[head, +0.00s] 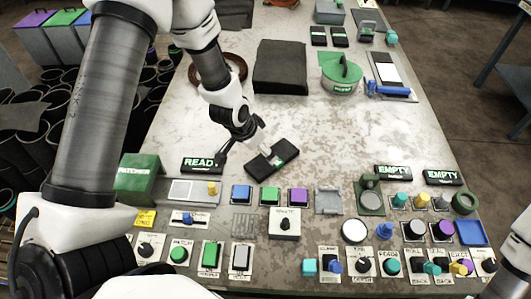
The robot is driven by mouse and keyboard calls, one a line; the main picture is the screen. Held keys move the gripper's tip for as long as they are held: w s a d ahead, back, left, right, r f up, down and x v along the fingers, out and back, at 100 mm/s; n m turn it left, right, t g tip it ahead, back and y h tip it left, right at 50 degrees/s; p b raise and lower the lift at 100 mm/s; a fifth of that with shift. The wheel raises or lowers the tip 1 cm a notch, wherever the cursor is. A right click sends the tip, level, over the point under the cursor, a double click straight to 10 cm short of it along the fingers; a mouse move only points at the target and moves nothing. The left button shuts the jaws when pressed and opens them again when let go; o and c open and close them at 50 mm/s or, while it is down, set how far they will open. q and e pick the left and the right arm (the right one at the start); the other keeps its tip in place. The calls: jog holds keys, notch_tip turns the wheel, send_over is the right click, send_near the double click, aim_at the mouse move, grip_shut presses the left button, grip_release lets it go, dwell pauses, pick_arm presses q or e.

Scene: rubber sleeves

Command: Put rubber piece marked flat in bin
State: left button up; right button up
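My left gripper (238,126) hangs over the middle of the table, pointing down and to the right. Its fingers are dark and small here, so I cannot tell whether they are open or shut. Just below and right of it a black piece (263,166) lies tilted, with a pale and green label too small to read. I cannot tell whether the gripper touches it. My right gripper is out of view.
A control panel with several buttons and knobs lines the near edge, with a green patcher box (139,178) and a READ display (203,163). A dark pad (280,68) and green round container (341,74) sit farther back. The table's right-middle is clear.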

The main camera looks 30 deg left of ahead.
pick_arm(q)
jog(key=x, duration=0.2)
jog(key=p+x, duration=0.1)
jog(key=x, duration=0.4)
jog(key=shift+w+d+p, duration=0.35)
jog(key=shift+w+p, duration=0.05)
jog(key=shift+w, duration=0.1)
jog(key=shift+w+f, duration=0.1)
jog(key=shift+f, duration=0.1)
jog(key=shift+d, duration=0.1)
jog(key=c, duration=1.5)
jog(key=shift+o, duration=0.2)
jog(key=shift+r, duration=0.15)
